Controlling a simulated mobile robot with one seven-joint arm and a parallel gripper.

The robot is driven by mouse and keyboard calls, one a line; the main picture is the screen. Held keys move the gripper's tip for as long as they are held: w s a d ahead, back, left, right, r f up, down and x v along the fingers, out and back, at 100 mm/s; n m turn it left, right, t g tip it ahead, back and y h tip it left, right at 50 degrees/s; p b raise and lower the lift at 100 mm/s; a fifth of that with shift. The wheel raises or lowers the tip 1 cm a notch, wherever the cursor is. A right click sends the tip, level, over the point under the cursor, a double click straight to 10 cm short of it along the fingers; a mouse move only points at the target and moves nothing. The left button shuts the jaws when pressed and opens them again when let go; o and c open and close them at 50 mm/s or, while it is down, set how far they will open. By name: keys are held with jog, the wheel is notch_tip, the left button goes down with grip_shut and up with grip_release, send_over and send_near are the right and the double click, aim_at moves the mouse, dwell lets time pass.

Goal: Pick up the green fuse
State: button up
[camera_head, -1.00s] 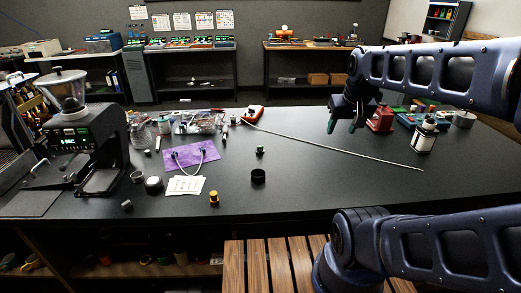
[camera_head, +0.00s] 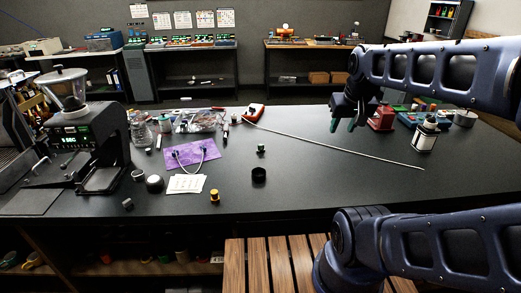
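A small green piece, which looks like the green fuse (camera_head: 261,149), stands on the dark table near its middle, behind a black round cup. My gripper (camera_head: 343,125) hangs over the table to the right of the fuse and well apart from it. Its two green-tipped fingers point down with a gap between them, and nothing shows between them.
The black cup (camera_head: 259,174) stands just in front of the fuse. A yellow-topped piece (camera_head: 214,195) is nearer the front edge. A long thin rod (camera_head: 330,144) runs between fuse and gripper. The brewer (camera_head: 85,145) stands at left. A red block (camera_head: 381,119) is beside the gripper.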

jog(key=n+g+h, duration=0.5)
jog(key=n+h, duration=0.5)
jog(key=n, duration=0.6)
send_over(259, 145)
jog(key=s+d, duration=0.1)
jog(key=s, duration=0.4)
notch_tip(259, 145, down, 13)
jog(key=w+a+f+n+t+h, duration=0.1)
jog(key=a+f, duration=0.2)
jog(key=w+a+f+n+t+h, duration=0.1)
jog(key=a+f, duration=0.2)
jog(key=a, duration=0.1)
jog(key=w+a+f+n+t+h, duration=0.1)
jog(key=a+f+n, duration=0.1)
jog(key=a+f, duration=0.1)
jog(key=shift+a+f, duration=0.1)
jog(key=shift+a, duration=0.25)
jog(key=shift+r+x, duration=0.2)
jog(key=shift+x, duration=5.15)
jog(key=shift+w, duration=0.1)
grip_shut()
